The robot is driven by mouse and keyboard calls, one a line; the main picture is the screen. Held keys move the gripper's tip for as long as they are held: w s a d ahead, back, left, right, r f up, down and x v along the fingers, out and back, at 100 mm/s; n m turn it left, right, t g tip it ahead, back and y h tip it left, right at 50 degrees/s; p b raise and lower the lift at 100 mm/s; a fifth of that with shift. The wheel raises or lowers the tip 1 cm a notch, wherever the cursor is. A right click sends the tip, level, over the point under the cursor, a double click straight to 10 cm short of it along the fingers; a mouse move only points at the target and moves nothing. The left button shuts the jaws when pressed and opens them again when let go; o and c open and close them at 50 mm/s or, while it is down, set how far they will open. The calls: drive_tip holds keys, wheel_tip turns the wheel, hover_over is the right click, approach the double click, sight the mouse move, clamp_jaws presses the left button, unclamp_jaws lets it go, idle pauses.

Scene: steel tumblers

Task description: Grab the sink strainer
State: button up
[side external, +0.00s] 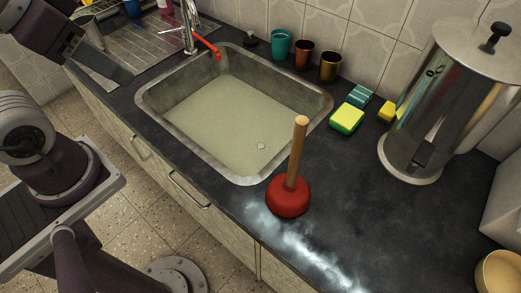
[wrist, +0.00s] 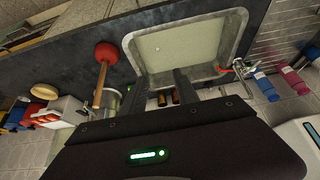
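A grey metal sink (side external: 155,98) holds cloudy greenish water. A small pale round piece (side external: 261,146), perhaps the top of the sink strainer, shows in the water towards the near right corner. It also shows as a tiny spot in the wrist view (wrist: 157,49). The rest of it is hidden by the water or too small to tell. My gripper (side external: 124,76) is above the counter's left part, left of the sink and well apart from the pale piece. In the wrist view, my gripper's two fingers (wrist: 206,74) stand apart with nothing between them.
A red plunger (side external: 289,197) stands upright at the sink's near right corner. A red-ended faucet (side external: 190,35) is at the back left. Cups (side external: 303,56), sponges (side external: 347,119) and a large steel container (side external: 425,110) stand behind and right.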

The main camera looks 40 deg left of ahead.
drive_tip(key=shift+o, duration=1.3)
drive_tip(key=shift+r, duration=0.1)
